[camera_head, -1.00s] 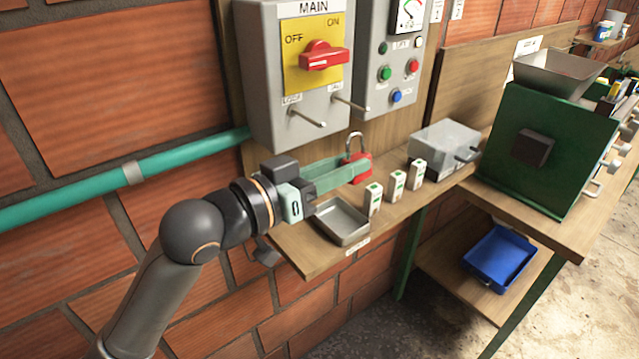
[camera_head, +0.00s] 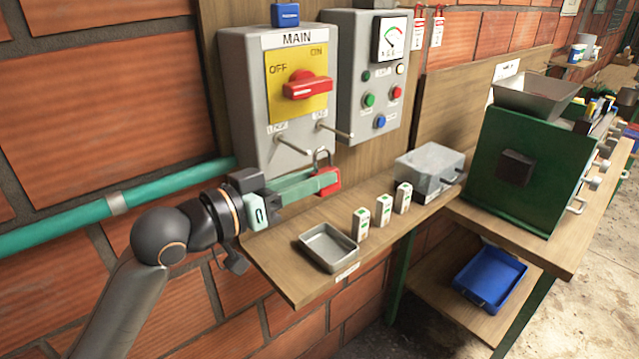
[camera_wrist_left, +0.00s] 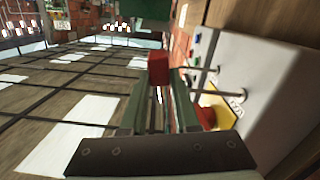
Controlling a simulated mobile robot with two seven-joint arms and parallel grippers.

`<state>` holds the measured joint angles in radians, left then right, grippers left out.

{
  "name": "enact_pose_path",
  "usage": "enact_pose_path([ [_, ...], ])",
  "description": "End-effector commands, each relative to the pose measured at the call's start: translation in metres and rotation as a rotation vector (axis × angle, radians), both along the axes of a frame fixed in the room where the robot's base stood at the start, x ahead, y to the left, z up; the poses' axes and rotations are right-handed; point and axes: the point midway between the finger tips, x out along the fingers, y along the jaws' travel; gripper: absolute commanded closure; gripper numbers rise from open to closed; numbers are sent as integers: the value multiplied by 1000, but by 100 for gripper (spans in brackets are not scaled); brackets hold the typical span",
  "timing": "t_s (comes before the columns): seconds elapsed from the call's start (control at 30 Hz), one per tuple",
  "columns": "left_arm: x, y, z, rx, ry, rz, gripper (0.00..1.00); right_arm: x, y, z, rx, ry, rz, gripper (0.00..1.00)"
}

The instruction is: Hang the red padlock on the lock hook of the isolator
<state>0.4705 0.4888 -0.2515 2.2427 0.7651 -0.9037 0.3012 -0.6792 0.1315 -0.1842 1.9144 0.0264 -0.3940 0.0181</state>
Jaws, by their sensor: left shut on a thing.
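My left gripper (camera_head: 312,186) is shut on the red padlock (camera_head: 328,181), whose grey shackle points up. The padlock also shows between the green fingers in the left wrist view (camera_wrist_left: 158,70). The isolator (camera_head: 248,102) is a grey box marked MAIN, with a red rotary handle (camera_head: 307,86) on a yellow plate, turned toward ON. Two thin metal pegs stick out below the plate: a left one (camera_head: 292,144) and a right one (camera_head: 335,130); their labels are too small to read surely. The shackle is near and below the right peg, apparently apart from it. My right gripper is not in view.
A control box (camera_head: 362,80) with buttons and a gauge hangs to the right. Below, the shelf (camera_head: 290,275) bears a metal tray (camera_head: 327,247), several small white blocks (camera_head: 383,210) and a grey box (camera_head: 428,172). A green machine (camera_head: 525,155) stands farther right.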

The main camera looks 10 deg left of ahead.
Motion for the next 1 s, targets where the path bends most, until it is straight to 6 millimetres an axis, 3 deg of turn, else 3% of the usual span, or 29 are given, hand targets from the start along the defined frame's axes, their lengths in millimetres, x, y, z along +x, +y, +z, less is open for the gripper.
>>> enact_pose_path([
  [0.57,21,28,-5,-1,-2,0,100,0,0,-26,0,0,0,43],
  [1.0,29,37,-12,-1,-1,0,100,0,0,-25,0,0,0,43],
])
